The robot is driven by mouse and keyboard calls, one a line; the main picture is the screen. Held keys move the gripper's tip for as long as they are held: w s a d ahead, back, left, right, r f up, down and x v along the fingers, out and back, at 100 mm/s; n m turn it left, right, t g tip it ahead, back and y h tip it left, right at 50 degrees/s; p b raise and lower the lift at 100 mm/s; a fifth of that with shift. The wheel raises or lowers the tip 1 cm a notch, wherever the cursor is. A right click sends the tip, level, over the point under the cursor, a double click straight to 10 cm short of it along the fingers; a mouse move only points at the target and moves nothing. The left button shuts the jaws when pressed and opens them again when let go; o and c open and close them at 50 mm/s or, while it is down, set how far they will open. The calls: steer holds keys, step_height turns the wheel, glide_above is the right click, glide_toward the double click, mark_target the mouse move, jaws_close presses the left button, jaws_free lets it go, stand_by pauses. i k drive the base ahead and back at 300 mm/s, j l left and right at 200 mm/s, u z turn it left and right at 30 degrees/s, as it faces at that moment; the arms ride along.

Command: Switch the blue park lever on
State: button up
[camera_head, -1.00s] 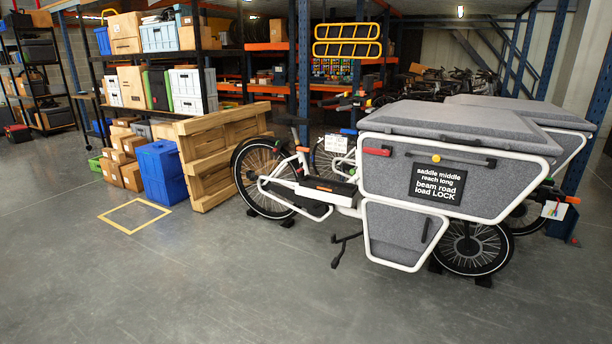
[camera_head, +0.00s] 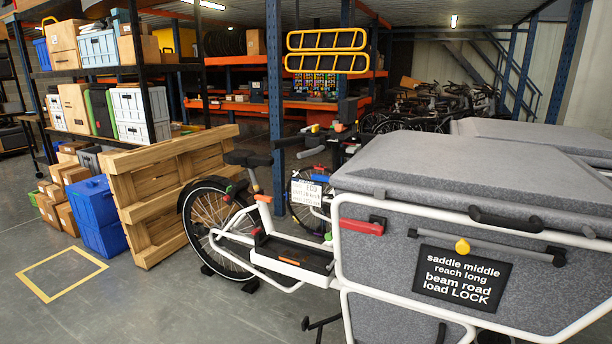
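A white-framed cargo bike with a large grey box (camera_head: 440,185) fills the right half of the view. I cannot make out a blue park lever for certain. A small blue part shows at the top of a white card (camera_head: 307,191) behind the box, too small to tell what it is. A red handle (camera_head: 362,227) is on the box's upper left side. A yellow knob (camera_head: 462,247) is on a dark bar above a black sign (camera_head: 461,279) reading "saddle middle, reach long, beam road, load LOCK". My gripper is not in view.
A wooden pallet (camera_head: 165,192) leans left of the rear wheel (camera_head: 213,228). Blue crates (camera_head: 98,215) and cardboard boxes stand beside it, below loaded shelves. A yellow floor square (camera_head: 62,273) is empty. Another cargo bike stands behind the grey box. The floor at the left front is clear.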

mark_target(315, 177)
steer(key=i+l+u, duration=0.25)
steer(key=i+l, duration=0.2)
steer(key=l, duration=0.15)
steer(key=i+l+u, duration=0.15)
steer(key=l, duration=0.2)
steer(key=i+l+u, duration=0.1)
steer(key=i+l, duration=0.15)
steer(key=i+l+u, duration=0.15)
steer(key=l, duration=0.3)
steer(key=i+j+u, duration=0.1)
steer(key=i, duration=0.45)
steer(key=i+j, duration=0.3)
steer(key=i, duration=0.3)
steer(key=i+j+u, duration=0.15)
steer(key=i, duration=0.45)
